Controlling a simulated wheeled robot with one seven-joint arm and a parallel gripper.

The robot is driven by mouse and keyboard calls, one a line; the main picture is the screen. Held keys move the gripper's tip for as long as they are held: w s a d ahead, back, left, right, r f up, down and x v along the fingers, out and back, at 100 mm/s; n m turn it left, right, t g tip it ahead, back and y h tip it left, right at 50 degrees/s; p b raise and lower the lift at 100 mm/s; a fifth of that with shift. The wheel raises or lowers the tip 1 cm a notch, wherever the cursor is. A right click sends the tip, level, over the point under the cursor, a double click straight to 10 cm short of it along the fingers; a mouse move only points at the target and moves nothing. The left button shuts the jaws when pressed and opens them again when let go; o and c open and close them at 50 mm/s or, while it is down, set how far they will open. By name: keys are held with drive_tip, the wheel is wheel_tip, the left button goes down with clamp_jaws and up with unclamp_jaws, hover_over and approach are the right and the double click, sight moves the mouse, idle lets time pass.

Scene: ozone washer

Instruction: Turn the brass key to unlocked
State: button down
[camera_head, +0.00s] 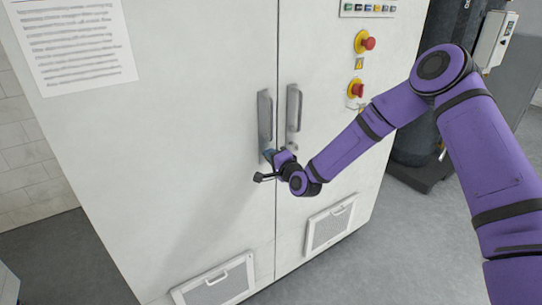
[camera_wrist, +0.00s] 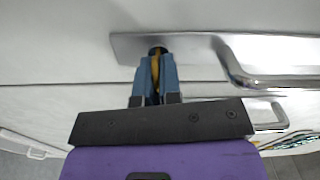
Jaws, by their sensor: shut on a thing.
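The brass key (camera_wrist: 155,68) shows as a thin yellow strip between the two blue fingers of my gripper (camera_wrist: 156,72) in the wrist view. My gripper is shut on it. The key's far end meets a dark round lock at the end of a metal handle plate (camera_wrist: 180,43). In the head view my gripper (camera_head: 268,155) is at the lower end of the left door handle (camera_head: 265,118). The key is hidden there by my gripper and wrist. I cannot tell the key's turn angle against any lock marking.
The white cabinet has a second handle (camera_head: 294,108) on its right door, close to my wrist. Vent grilles (camera_head: 330,226) are low on both doors. Open grey floor (camera_head: 345,268) lies in front.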

drive_tip(key=shift+m, duration=0.8)
drive_tip(key=shift+f, duration=0.1)
drive_tip(key=c, duration=1.3)
unclamp_jaws()
drive_tip(key=v, duration=1)
drive_tip(key=shift+s+d, duration=0.3)
